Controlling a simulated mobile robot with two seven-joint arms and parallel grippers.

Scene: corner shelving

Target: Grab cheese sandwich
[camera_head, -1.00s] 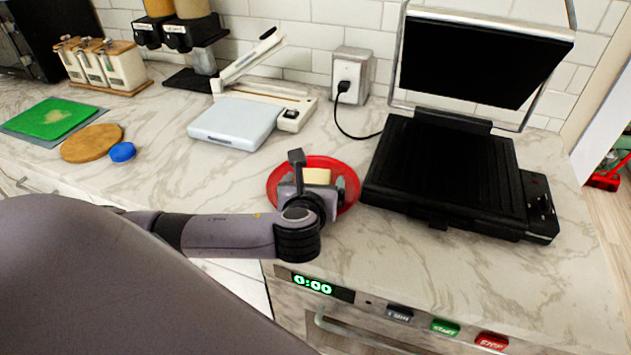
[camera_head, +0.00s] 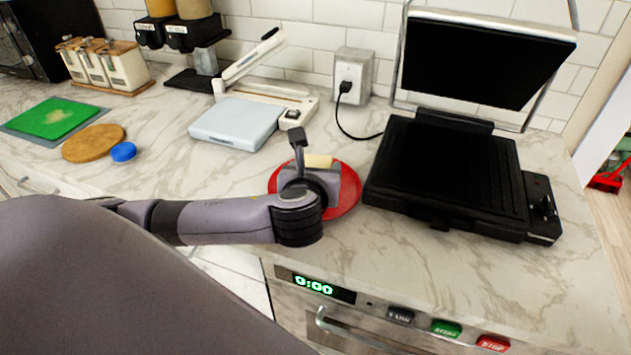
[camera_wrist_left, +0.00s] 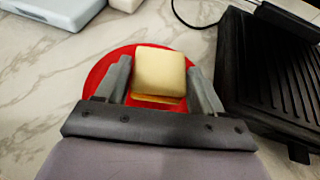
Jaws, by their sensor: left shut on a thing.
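The cheese sandwich (camera_wrist_left: 160,72) is a pale square bread stack with a yellow edge, over the red plate (camera_wrist_left: 97,73). In the head view the sandwich (camera_head: 318,161) shows only partly behind my left gripper (camera_head: 318,172), and the plate (camera_head: 350,190) lies beneath. In the left wrist view my left gripper (camera_wrist_left: 158,82) has one finger on each side of the sandwich and is shut on it. Whether the sandwich still touches the plate is hard to tell. My right gripper is not in view.
A black grill press (camera_head: 445,175) with its lid raised stands close to the right of the plate. A white slicer-like device (camera_head: 235,122) stands behind left. A round wooden board (camera_head: 93,142), a blue lid (camera_head: 123,152) and a green board (camera_head: 52,117) lie at left.

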